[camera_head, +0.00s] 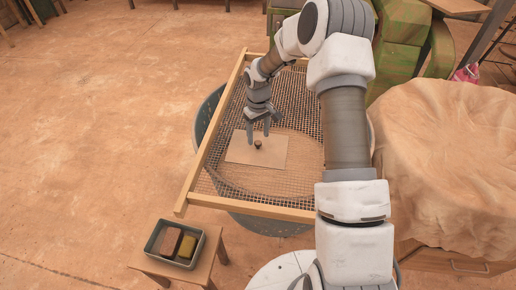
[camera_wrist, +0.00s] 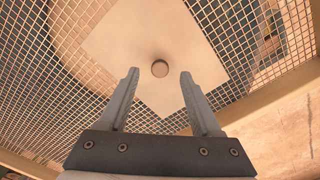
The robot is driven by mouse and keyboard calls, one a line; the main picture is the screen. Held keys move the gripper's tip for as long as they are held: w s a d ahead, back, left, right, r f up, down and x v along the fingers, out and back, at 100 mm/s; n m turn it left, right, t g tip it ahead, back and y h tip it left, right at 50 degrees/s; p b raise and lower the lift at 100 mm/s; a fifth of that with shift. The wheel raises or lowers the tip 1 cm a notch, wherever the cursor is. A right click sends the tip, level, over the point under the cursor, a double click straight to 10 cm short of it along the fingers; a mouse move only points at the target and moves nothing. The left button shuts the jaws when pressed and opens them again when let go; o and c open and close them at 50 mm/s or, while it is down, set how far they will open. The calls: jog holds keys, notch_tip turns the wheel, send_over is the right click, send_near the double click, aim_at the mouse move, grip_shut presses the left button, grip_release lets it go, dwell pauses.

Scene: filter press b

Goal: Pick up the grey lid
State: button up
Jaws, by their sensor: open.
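The lid (camera_head: 242,150) is a flat, square, pale greyish-beige plate with a small dark knob (camera_head: 258,145) at its middle. It lies on the wire mesh of a wooden-framed screen. The lid also fills the upper middle of the wrist view (camera_wrist: 120,45), with its round knob (camera_wrist: 160,68) between the fingertips in the picture. My gripper (camera_head: 258,138) is open and empty, pointing down over the lid close to the knob. It also shows in the wrist view (camera_wrist: 159,74). Whether the fingertips stand beside the knob or still above it, I cannot tell.
The wooden frame (camera_head: 213,138) rests over a round grey tub (camera_head: 270,224). A small stool at the front left carries a tray (camera_head: 153,243) with a brown block and a yellow block. A cloth-covered table (camera_head: 445,160) stands at right. The floor at left is clear.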

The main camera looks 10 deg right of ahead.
aim_at(258, 146)
jog(key=shift+w+a+f, duration=0.1)
jog(key=shift+w+f, duration=0.05)
jog(key=shift+f, duration=1.3)
grip_shut()
